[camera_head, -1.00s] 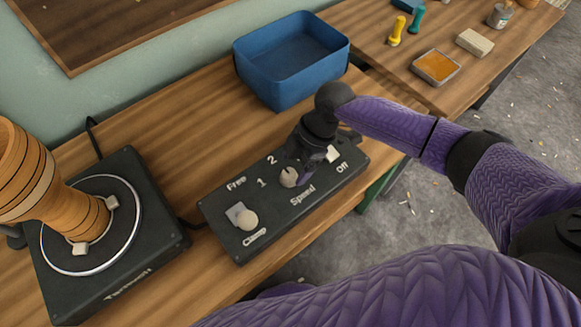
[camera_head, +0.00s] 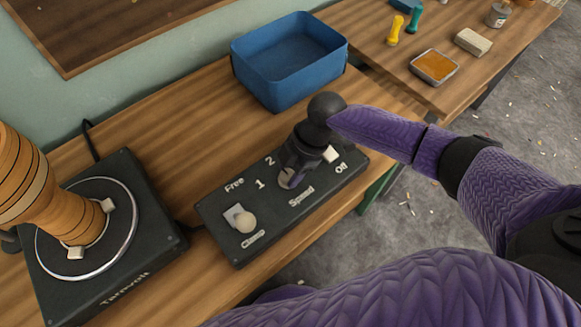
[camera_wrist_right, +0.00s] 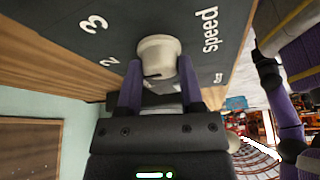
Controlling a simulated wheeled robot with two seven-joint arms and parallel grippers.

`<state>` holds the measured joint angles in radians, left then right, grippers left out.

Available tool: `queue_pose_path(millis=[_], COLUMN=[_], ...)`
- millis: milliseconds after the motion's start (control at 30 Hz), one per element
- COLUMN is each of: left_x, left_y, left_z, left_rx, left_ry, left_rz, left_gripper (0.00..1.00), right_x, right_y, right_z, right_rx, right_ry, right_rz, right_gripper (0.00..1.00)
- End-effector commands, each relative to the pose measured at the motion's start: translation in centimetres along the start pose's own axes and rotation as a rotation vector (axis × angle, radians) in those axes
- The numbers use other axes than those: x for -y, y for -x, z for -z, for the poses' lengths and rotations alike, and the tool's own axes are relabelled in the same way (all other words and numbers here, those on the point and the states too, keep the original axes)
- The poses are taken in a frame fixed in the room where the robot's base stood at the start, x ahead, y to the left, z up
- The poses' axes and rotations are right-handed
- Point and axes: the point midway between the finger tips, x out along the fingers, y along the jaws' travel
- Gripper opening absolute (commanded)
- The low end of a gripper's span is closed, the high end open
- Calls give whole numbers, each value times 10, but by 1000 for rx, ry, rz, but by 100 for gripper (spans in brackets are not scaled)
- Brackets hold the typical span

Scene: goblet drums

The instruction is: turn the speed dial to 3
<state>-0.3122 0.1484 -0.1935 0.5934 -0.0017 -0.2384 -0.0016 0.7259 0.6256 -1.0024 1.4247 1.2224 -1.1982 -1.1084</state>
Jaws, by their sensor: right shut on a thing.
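The speed dial (camera_head: 285,179) is a pale round knob on the black control box (camera_head: 222,212), above the word Speed. It also shows in the right wrist view (camera_wrist_right: 158,50), with a dark notch at its near edge. My right gripper (camera_head: 291,174) is shut on the dial. In the right wrist view its two purple fingers (camera_wrist_right: 159,82) lie on either side of the knob. In the head view the labels 1 and 2 show and my gripper hides the 3; the wrist view shows 3 and 2. I cannot tell which number the dial points to. My left gripper is out of view.
A clamp knob (camera_head: 245,222) and a white switch (camera_head: 331,154) by Off are on the same box. A turntable (camera_head: 125,255) holding a wooden drum body (camera_head: 40,190) stands at left. A blue bin (camera_head: 285,90) is behind the box.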

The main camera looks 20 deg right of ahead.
Motion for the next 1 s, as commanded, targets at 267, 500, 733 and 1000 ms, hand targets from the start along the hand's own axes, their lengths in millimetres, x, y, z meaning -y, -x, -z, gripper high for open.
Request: queue_pose_path(millis=[267, 500, 733, 1000], left_x=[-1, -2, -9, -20], left_y=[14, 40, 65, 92], left_z=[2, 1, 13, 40], left_rx=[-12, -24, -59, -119], left_ry=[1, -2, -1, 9], left_rz=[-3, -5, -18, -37], left_gripper=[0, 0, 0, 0], right_x=[1, 3, 4, 6], right_y=[3, 5, 5, 3], right_z=[2, 3, 4, 4], right_rx=[-2, -2, -2, -2], right_ry=[-82, -261, -464, -687], right_rz=[-33, -107, -191, -282], right_gripper=[0, 0, 0, 0])
